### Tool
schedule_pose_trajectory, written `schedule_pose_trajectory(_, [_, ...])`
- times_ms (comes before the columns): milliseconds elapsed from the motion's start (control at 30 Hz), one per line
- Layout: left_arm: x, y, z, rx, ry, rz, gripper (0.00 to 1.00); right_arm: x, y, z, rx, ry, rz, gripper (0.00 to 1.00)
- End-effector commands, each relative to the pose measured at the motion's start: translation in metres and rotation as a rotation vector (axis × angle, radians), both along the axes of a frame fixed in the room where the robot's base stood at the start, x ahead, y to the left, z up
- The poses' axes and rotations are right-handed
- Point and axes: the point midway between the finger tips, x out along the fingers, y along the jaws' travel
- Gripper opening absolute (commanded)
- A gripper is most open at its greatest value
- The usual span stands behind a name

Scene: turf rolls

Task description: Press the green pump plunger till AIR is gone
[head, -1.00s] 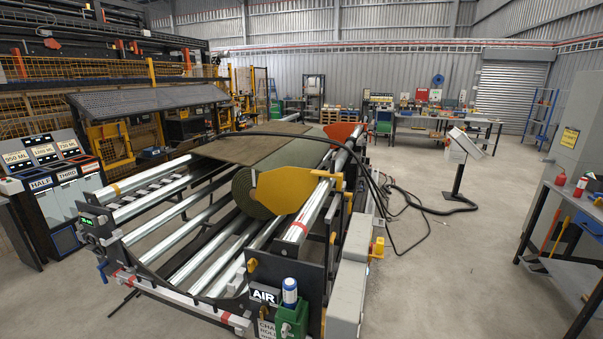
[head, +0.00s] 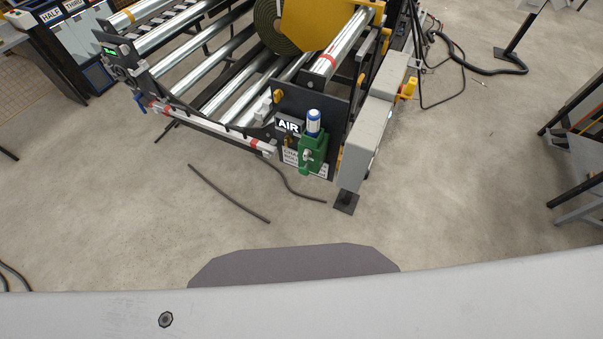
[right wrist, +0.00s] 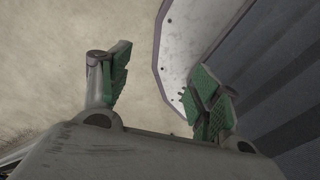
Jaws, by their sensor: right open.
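The green pump (head: 312,152) is fixed at the near corner of the roller machine in the head view. A blue and white cylinder (head: 313,122) stands upright on its top. The black AIR label (head: 288,126) is lit in white letters just left of the pump and reads AIR. In the right wrist view my right gripper (right wrist: 160,90) is open and empty, its green-padded fingers wide apart above the floor. The pump does not show in that view. Neither gripper shows in the head view, so my left gripper is out of sight.
The roller machine holds a turf roll (head: 268,28) behind a yellow plate (head: 312,22). A grey box (head: 365,135) stands right of the pump. The concrete floor before the machine is mostly clear.

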Motion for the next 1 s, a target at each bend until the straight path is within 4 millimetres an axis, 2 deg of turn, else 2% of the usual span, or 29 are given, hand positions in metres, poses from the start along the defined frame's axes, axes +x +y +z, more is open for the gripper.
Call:
schedule_pose_trajectory(133, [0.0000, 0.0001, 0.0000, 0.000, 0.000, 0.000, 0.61, 0.0000, -0.0020, 0.0000, -0.002, 0.000, 0.001, 0.63])
schedule_pose_trajectory(167, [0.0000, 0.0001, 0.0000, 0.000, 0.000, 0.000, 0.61, 0.0001, -0.0024, 0.0000, -0.002, 0.000, 0.001, 0.60])
schedule_pose_trajectory(633, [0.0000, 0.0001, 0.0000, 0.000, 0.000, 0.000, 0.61, 0.0002, -0.0031, 0.0000, -0.003, 0.000, 0.002, 0.00])
schedule_pose_trajectory(1000, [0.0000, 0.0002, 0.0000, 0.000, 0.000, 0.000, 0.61, 0.0004, -0.0012, 0.0000, -0.001, 0.000, 0.001, 0.00])
